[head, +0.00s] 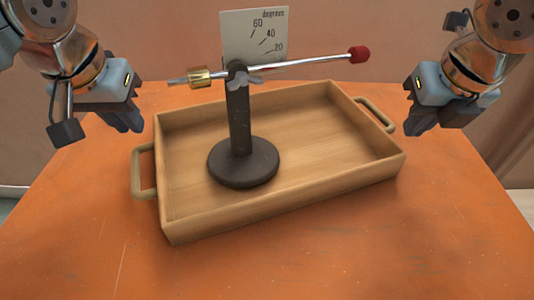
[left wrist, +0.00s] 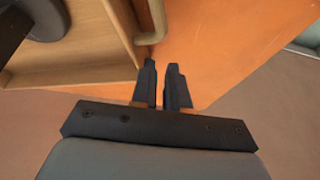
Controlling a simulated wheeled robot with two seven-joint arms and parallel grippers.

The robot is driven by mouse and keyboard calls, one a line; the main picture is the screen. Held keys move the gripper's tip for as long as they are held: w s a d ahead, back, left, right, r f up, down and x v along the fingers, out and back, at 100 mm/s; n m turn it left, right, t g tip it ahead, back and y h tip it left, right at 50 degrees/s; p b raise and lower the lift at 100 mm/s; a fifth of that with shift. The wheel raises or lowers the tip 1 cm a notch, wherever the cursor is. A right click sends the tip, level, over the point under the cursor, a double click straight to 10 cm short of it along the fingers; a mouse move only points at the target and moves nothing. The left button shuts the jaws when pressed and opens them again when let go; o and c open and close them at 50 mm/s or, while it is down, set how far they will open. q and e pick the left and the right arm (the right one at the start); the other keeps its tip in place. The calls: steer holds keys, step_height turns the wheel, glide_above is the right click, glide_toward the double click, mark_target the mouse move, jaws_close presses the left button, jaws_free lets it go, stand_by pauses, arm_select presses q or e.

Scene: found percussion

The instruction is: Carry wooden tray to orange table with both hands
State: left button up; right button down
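The wooden tray (head: 300,185) rests on the orange table (head: 90,245), turned slightly, with a handle at each end. The left handle (head: 138,178) and right handle (head: 378,113) are free of both grippers. My left gripper (head: 130,127) is above and behind the left handle. In the left wrist view its fingers (left wrist: 164,72) are a little apart with nothing between them, and the handle (left wrist: 157,22) lies beyond the tips. My right gripper (head: 416,128) is near the right handle, apart from it in the picture; its finger gap is hard to see.
A dark stand with a round base (head: 243,163) stands inside the tray. It carries a metal rod with a red tip (head: 359,54) and brass weight (head: 199,77), plus a marked degree card (head: 254,35). The rod overhangs the tray. The front of the table is clear.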

arm_select(q)
steer(key=shift+o, duration=0.7)
steer(key=shift+a, duration=0.2)
arm_select(e)
steer(key=shift+d, duration=0.15)
steer(key=c, duration=1.4)
jaws_free()
arm_select(q)
steer(key=shift+a, duration=0.1)
arm_select(e)
steer(key=shift+d, duration=0.1)
steer(key=shift+r, duration=0.15)
arm_select(q)
steer(key=v, duration=1.2)
arm_select(e)
steer(key=v, duration=1.1)
steer(key=shift+s+r, duration=0.25)
steer(key=shift+r, duration=0.05)
